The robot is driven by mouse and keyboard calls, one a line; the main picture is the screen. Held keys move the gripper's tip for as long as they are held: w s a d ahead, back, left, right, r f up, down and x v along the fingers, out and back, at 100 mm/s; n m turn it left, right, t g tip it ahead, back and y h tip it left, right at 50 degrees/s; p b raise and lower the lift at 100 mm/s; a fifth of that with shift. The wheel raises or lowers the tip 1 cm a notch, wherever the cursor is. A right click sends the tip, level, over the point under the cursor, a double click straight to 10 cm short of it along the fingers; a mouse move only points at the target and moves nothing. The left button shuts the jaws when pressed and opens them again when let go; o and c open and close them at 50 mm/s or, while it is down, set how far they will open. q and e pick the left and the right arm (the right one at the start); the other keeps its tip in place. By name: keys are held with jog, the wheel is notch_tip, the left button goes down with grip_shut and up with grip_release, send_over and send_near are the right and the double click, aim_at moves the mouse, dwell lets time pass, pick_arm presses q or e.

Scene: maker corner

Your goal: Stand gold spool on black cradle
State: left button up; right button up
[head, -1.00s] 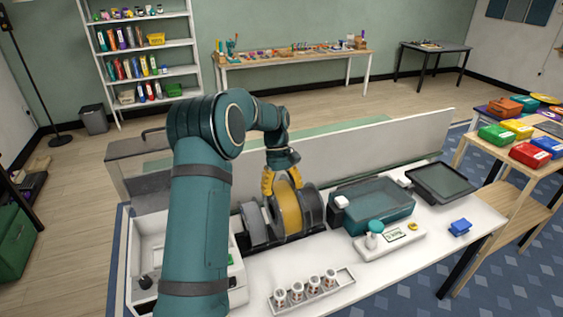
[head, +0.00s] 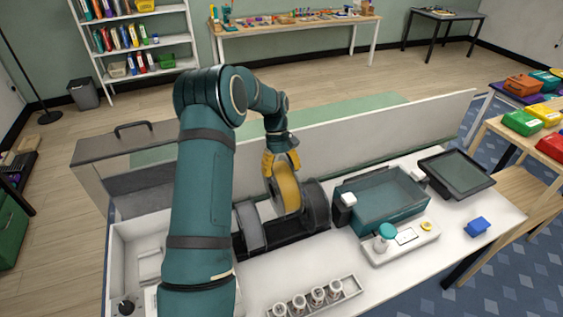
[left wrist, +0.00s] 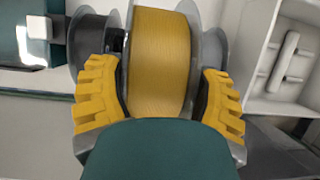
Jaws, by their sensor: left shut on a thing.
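The gold spool (head: 287,189) is upright between the yellow fingers of my left gripper (head: 281,164), which is shut on it. It sits higher than the spools beside it, over the black cradle (head: 292,244); its lower edge looks clear of the cradle, though the contact is partly hidden. In the left wrist view the gold spool (left wrist: 160,60) fills the middle, with a finger of my left gripper (left wrist: 160,95) on each side. A grey spool (head: 250,228) and a dark spool (head: 317,205) stand on the cradle, left and right of it. My right gripper is not in view.
A low pale panel (head: 390,135) runs behind the cradle. A teal clear bin (head: 380,200) stands to the right, with a scale-like white device (head: 402,243) before it. A rack of small jars (head: 315,298) lies in front. My left arm covers the left side.

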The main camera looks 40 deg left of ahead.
pick_arm(q)
jog(key=shift+w+a+f, duration=0.1)
jog(key=shift+w+f, duration=0.05)
jog(key=shift+f, duration=0.75)
jog(key=shift+f+b, duration=0.3)
jog(key=shift+f, duration=1.65)
jog(key=shift+f+b, duration=2.4)
jog(key=shift+f, duration=2.05)
jog(key=o, duration=1.3)
jog(key=shift+f, duration=0.1)
jog(key=v, duration=1.2)
